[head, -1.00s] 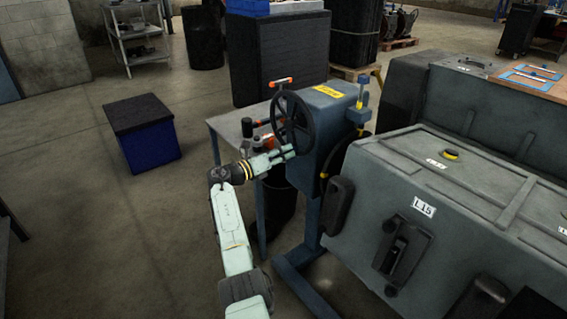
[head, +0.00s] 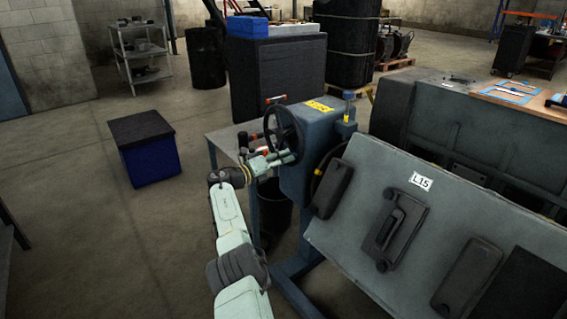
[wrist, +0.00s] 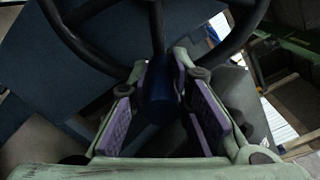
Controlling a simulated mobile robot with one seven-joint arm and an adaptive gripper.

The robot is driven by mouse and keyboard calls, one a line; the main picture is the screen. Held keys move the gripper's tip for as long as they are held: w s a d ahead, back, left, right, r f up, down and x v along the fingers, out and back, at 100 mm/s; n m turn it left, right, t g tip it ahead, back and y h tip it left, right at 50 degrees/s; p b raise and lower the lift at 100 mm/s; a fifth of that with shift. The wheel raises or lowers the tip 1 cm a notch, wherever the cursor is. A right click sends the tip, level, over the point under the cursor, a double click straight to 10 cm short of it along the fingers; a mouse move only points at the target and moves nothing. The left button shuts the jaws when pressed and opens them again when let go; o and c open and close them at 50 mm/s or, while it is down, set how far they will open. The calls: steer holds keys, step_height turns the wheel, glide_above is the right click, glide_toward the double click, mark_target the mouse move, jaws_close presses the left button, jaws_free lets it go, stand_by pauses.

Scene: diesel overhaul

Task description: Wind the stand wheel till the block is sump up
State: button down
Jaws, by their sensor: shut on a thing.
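The stand wheel (head: 284,116) is a dark spoked handwheel on the blue-grey stand head (head: 318,120). My gripper (head: 288,157) is at the wheel's lower rim. In the wrist view, my gripper (wrist: 160,72) is shut around a dark blue handle (wrist: 158,95), with the wheel's rim and spokes (wrist: 92,48) just beyond the fingertips. The handle's far end is hidden. The grey engine block (head: 345,225) hangs on the stand at right, tilted, its L15-labelled side facing obliquely up toward me. Its underside is out of view.
A table (head: 222,138) with loose items stands behind the wheel. A blue box with a black lid (head: 150,158) stands on the floor at left. A large dark cabinet (head: 278,80) is behind.

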steer(key=shift+s+d+f, duration=0.1)
steer(key=shift+s+d, duration=0.2)
steer(key=shift+d, duration=0.1)
stand_by(0.3)
steer(key=c, duration=1.8)
jaws_free()
steer(key=o, duration=0.4)
steer(key=shift+s+r, duration=0.1)
steer(key=shift+r, duration=0.25)
steer(key=shift+c, duration=0.2)
steer(key=shift+a, duration=0.15)
steer(key=shift+a, duration=0.1)
steer(key=shift+s+a, duration=0.25)
steer(key=shift+a, duration=0.25)
steer(key=v, duration=1)
steer(key=shift+s+a, duration=0.2)
